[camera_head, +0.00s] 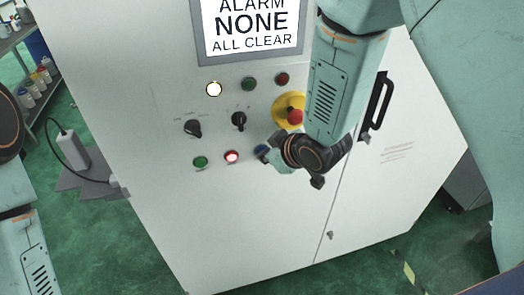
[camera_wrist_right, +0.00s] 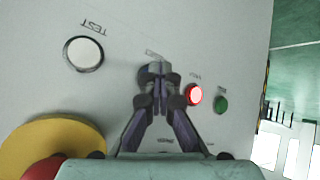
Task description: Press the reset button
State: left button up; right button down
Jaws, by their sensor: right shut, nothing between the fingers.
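A blue button (camera_head: 262,150) sits at the right of the lower row on the white cabinet's panel, partly covered by my right gripper. I cannot read its label, so I cannot confirm that it is the reset button. My right gripper (camera_head: 268,157) is shut and empty, its tips at this button. In the right wrist view the shut fingertips (camera_wrist_right: 154,76) point at the panel between a white TEST button (camera_wrist_right: 83,54) and a lit red button (camera_wrist_right: 194,95), hiding what lies behind them. I cannot tell whether they touch it. My left gripper is out of view.
The display (camera_head: 250,30) reads "ALARM NONE ALL CLEAR". A red emergency stop (camera_head: 295,117) on a yellow base sits just above my right gripper. Two black rotary switches (camera_head: 193,128) (camera_head: 239,121) and a green button (camera_head: 200,161) are to the left. A black door handle (camera_head: 377,103) is at right.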

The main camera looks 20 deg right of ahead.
jog(key=shift+s+r, duration=0.1)
jog(key=shift+s, duration=0.75)
jog(key=s, duration=0.5)
jog(key=shift+d, duration=0.1)
dwell(0.6)
jog(key=s, duration=0.3)
jog(key=shift+s+b, duration=0.3)
jog(key=shift+s, duration=0.1)
dwell(0.3)
